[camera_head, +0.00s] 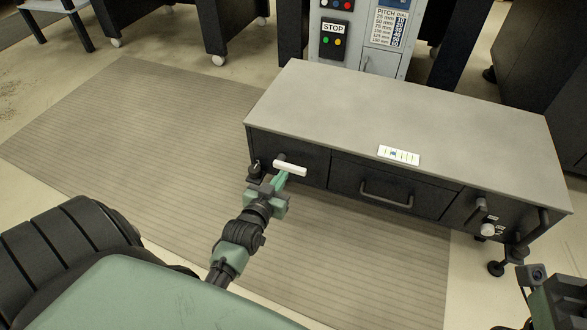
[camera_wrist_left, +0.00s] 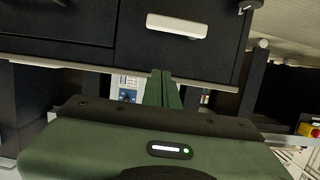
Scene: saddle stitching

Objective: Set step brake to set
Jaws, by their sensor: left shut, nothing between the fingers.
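A white bar handle (camera_head: 290,169) sticks out on a dark stem from the left part of the low step's black front. It also shows in the left wrist view (camera_wrist_left: 177,25), lying nearly level. I cannot tell whether it is the step brake, as no readable label marks it. My left gripper (camera_head: 283,179) is just below and in front of the bar, and partly overlaps it in the head view. In the left wrist view its green fingers (camera_wrist_left: 163,88) are together and empty, below the bar. Part of my right arm shows at the lower right; its fingertips cannot be made out.
The low step (camera_head: 400,115) has a grey top with a small label (camera_head: 398,155). A black knob (camera_head: 254,170) sits left of the bar. A drawer handle (camera_head: 386,196) is in the middle; a white knob (camera_head: 487,229) is at right. A ribbed mat (camera_head: 150,120) covers the floor.

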